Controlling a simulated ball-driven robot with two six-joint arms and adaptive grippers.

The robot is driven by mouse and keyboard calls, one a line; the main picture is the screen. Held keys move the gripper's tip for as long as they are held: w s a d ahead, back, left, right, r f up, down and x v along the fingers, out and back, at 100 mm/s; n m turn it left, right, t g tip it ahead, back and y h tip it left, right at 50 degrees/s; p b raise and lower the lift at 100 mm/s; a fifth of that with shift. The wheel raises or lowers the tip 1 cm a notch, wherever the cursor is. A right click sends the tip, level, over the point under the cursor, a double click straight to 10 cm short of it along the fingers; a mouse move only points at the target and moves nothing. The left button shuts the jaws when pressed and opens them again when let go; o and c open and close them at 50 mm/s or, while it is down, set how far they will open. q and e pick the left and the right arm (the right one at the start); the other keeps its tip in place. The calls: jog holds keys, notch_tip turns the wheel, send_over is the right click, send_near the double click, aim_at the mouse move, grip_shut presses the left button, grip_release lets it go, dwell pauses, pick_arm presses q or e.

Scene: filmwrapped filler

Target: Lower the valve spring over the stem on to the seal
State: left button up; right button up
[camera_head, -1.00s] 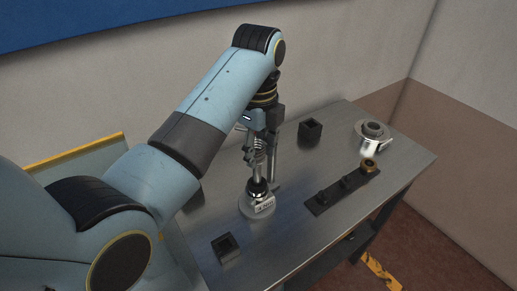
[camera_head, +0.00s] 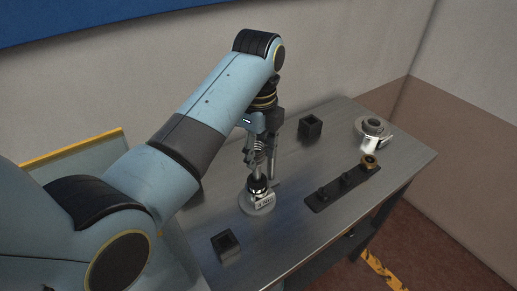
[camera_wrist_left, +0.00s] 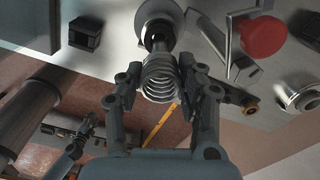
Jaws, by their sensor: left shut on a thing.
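My left gripper (camera_head: 256,150) points down over the steel table and is shut on the valve spring (camera_head: 259,144). In the left wrist view its fingers (camera_wrist_left: 166,84) press on both sides of the open coils of the spring (camera_wrist_left: 160,78). The stem (camera_head: 257,168) stands upright on a round base below, with the dark seal (camera_head: 257,185) around its foot. In the left wrist view the stem (camera_wrist_left: 158,45) lines up with the spring's far end. I cannot tell whether its tip is inside the coils. What looks like my right gripper (camera_wrist_left: 82,135) shows small at lower left there.
A black rack (camera_head: 325,195) with pegs and a brass collar (camera_head: 369,162) lies to the right. A metal ring part (camera_head: 373,128) is behind it. Two black square holders (camera_head: 310,127) stand apart. A red knob (camera_wrist_left: 263,35) and grey bracket are close to the stem.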

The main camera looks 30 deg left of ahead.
aim_at(258, 171)
pick_arm(q)
jog(key=shift+f+b, duration=0.35)
jog(key=shift+f, duration=0.75)
jog(key=shift+f+b, duration=0.65)
jog(key=shift+f, duration=1.2)
jog(key=o, duration=1.2)
jog(key=shift+o, duration=0.2)
notch_tip(258, 171, up, 7)
jog(key=shift+r, duration=0.2)
